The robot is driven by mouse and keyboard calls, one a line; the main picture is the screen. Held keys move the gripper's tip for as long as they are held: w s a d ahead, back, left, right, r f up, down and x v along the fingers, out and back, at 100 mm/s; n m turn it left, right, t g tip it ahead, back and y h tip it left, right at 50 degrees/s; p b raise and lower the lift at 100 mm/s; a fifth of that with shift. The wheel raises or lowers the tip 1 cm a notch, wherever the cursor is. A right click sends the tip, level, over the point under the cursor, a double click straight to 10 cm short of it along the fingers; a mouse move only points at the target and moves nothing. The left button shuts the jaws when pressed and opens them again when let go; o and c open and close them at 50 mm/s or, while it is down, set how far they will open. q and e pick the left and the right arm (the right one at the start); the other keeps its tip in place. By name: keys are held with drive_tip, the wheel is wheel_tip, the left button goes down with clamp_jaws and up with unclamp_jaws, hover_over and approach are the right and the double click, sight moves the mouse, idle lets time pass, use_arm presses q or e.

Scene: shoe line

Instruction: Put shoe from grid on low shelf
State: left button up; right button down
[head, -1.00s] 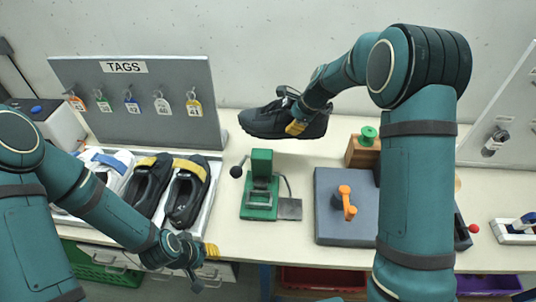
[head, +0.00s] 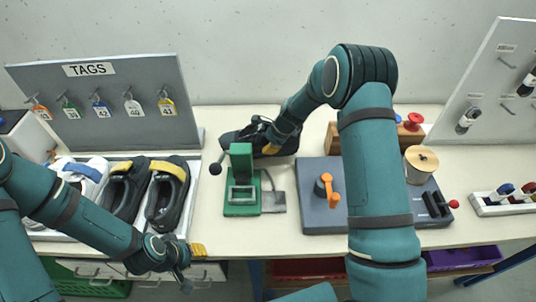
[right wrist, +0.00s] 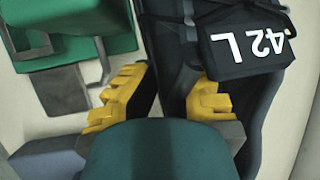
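A black shoe (head: 238,140) is at the back of the table, behind the green device; whether its sole touches the table I cannot tell. In the right wrist view the shoe (right wrist: 262,100) carries a "42 L" marking. My right gripper (head: 272,143) is at the shoe's near side. In the right wrist view its yellow fingers (right wrist: 172,97) stand on either side of the dark shoe wall, with only a narrow gap filled by it. My left gripper (head: 190,255) hangs at the front table edge, away from the shoe; its fingers are too unclear to read. No low shelf is clearly identifiable.
A light tray (head: 190,208) at left holds several shoes. The tag board (head: 130,120) stands behind it. A green clamp device (head: 242,185) and a grey block with an orange handle (head: 310,212) are near the right arm. Purple (head: 464,257) and green crates sit below the table.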

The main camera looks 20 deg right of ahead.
drive_tip(key=shift+f, duration=2.05)
drive_tip(key=shift+f, duration=0.15)
drive_tip(key=c, duration=1.1)
unclamp_jaws()
drive_tip(key=shift+c, duration=0.2)
